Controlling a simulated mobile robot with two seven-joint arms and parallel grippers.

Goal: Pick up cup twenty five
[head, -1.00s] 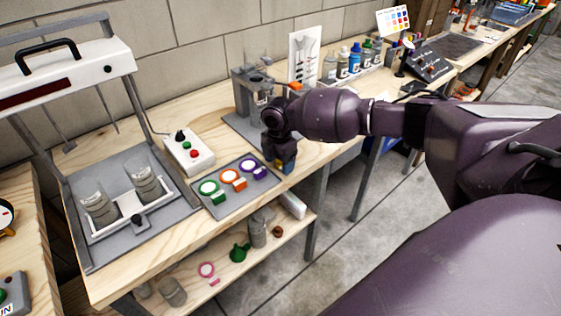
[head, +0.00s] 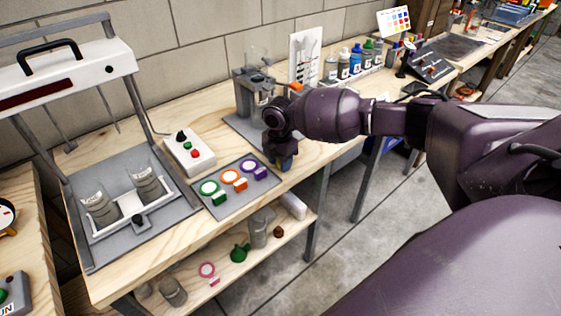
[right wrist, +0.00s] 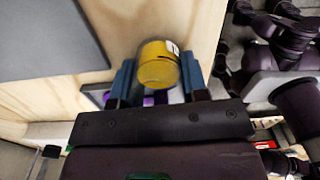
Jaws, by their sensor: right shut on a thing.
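My right gripper (head: 283,163) is at the bench's front edge, just right of the grey mat with coloured rings. In the right wrist view its blue fingers (right wrist: 158,80) are shut on a yellow cylindrical cup (right wrist: 158,66). The cup has a dark band and a white label patch near its upper edge; I cannot read a number on it. In the head view the cup is mostly hidden by the gripper. My left gripper is not in view.
The grey mat (head: 220,205) bears green, orange and purple rings. A white button box (head: 188,153) stands behind it. A grey stand (head: 243,92) is behind my gripper. Left is a framed machine with two grey jars (head: 146,183). A lower shelf (head: 215,268) holds several small items.

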